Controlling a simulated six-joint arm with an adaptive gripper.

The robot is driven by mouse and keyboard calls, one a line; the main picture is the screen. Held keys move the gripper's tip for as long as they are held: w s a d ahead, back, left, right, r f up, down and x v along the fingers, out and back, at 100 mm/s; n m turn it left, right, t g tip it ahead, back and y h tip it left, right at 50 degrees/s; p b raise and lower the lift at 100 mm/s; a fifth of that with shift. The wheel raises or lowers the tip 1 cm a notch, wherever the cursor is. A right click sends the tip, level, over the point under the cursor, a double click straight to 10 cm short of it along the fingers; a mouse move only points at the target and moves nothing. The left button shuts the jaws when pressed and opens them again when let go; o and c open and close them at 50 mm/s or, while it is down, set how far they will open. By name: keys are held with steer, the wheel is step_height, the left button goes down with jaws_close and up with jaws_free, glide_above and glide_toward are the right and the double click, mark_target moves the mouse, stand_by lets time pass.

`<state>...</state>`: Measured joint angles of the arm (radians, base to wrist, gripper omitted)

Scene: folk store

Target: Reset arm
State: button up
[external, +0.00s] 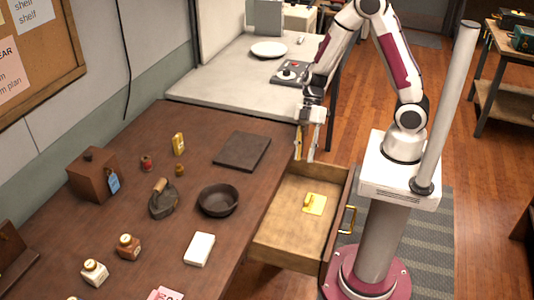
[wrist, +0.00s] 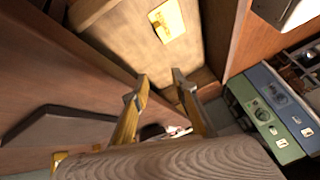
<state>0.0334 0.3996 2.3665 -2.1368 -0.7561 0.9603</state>
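My gripper (external: 307,150) hangs pointing down beside the wooden table's right edge, above the back end of the pulled-out drawer (external: 275,232). Its two fingers are apart with nothing between them in the external view. In the wrist view the fingers (wrist: 160,84) also show a gap. A rounded, grained brown surface (wrist: 180,160) fills the bottom of the wrist view; I cannot tell what it is. A yellow item (external: 315,204) lies in the drawer, apart from my gripper; it also shows at the top of the wrist view (wrist: 167,20).
The brown table (external: 150,235) holds a dark flat slab (external: 242,151), a dark bowl (external: 218,200), an iron (external: 163,203), a brown box (external: 92,178), a white block (external: 199,248) and several small bottles. A white table (external: 220,75) stands behind. The drawer's brass handle (external: 347,220) sticks out right.

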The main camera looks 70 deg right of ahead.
steer(key=w+r+t, duration=0.1)
steer(key=w+r, duration=0.1)
steer(key=w+r+m+t, duration=0.1)
steer(key=w+r, duration=0.1)
steer(key=w, duration=0.1)
steer(key=w+r+m+t+h, duration=0.1)
steer(key=w+r, duration=0.1)
steer(key=shift+w+a+r+t, duration=0.15)
steer(key=shift+w+t, duration=0.05)
steer(key=shift+t, duration=0.2)
steer(key=w+d+r+m+t+h, duration=0.35)
steer(key=w+d+r+t, duration=0.35)
steer(key=r, duration=0.4)
steer(key=s+d+r+m+h, duration=0.45)
steer(key=d+r, duration=0.25)
steer(key=d, duration=0.4)
steer(key=s+d+m+g+h, duration=0.1)
steer(key=s+d+m, duration=0.2)
steer(key=s, duration=0.3)
steer(key=s+a+f+g+y, duration=0.1)
steer(key=s+a, duration=0.2)
steer(key=s, duration=0.4)
steer(key=s+a+f+m+g+y, duration=0.1)
steer(key=s+a+g, duration=0.1)
steer(key=s, duration=0.5)
steer(key=shift+s+a+g+y, duration=0.3)
steer(key=shift+s+a+y, duration=0.1)
steer(key=shift+a, duration=0.3)
